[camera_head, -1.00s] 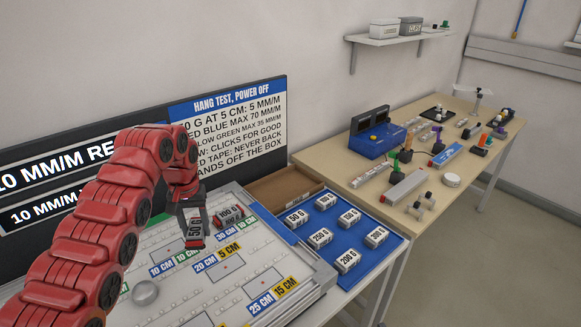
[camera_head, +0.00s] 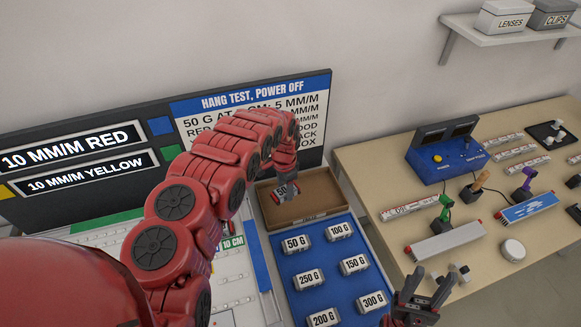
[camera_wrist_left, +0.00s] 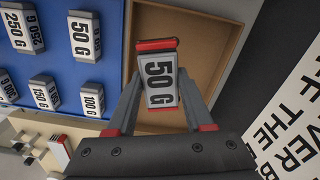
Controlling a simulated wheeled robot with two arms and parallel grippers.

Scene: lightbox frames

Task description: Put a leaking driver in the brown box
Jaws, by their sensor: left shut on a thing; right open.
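My left gripper (camera_head: 285,182) is shut on a red-ended block labelled 50 G (camera_head: 281,193). The left wrist view shows this block (camera_wrist_left: 160,82) between the two fingers, its label facing the camera. The gripper and block are over the open brown box (camera_head: 325,212), which also shows in the left wrist view (camera_wrist_left: 218,45). The visible part of the box floor looks bare. I cannot tell whether the block touches the floor, nor whether it leaks. My right gripper (camera_head: 430,283) is open and empty at the lower right, in front of the wooden table.
A blue tray (camera_head: 283,268) with several labelled weights stands in front of the box. The white board (camera_head: 232,268) lies to its left, partly hidden by my left arm. The wooden table (camera_head: 375,165) at right holds a blue power unit (camera_head: 437,160) and several tools.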

